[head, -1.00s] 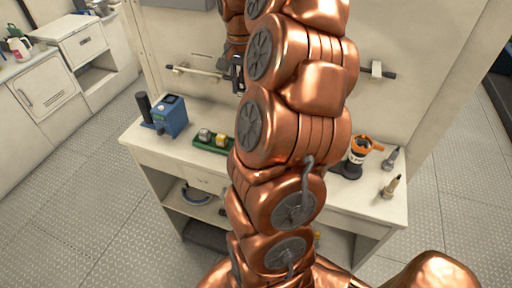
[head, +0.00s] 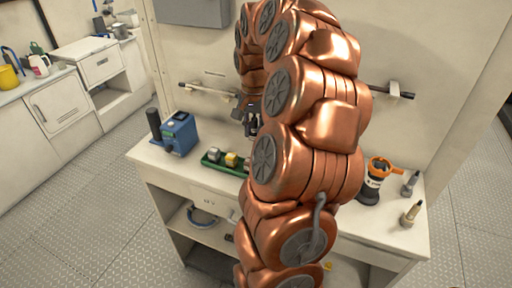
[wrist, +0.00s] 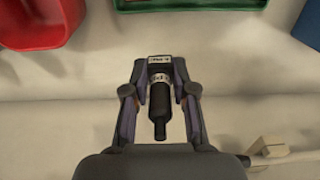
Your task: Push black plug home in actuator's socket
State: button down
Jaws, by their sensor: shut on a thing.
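My gripper (head: 251,128) hangs above the back of the white bench, close to the wall. In the wrist view my gripper (wrist: 160,80) is shut on the black plug (wrist: 160,98), a dark cylinder with white lettered bands and a narrower end. The plug is held in the air above a pale surface. A blue device (head: 179,133) with a black cylinder beside it stands at the bench's left end; I cannot tell whether it is the actuator. No socket can be made out. My arm hides the middle of the bench.
A green tray (head: 213,164) with small blocks lies on the bench (head: 180,166). A red bin (wrist: 45,22) shows in the wrist view. A rail (head: 205,90) runs along the wall. An orange-topped black item (head: 371,183) and two small fittings stand at the right.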

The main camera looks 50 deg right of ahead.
aim_at(254, 116)
jog(key=shift+f+p, duration=0.6)
jog(key=shift+f, duration=2.45)
jog(key=shift+f, duration=0.15)
jog(key=c, duration=0.9)
grip_release()
jog(key=shift+c, duration=0.2)
notch_tip(254, 116, up, 11)
jog(key=b, duration=0.2)
jog(key=shift+b, duration=0.35)
jog(key=shift+r, duration=0.65)
jog(key=shift+a, duration=0.1)
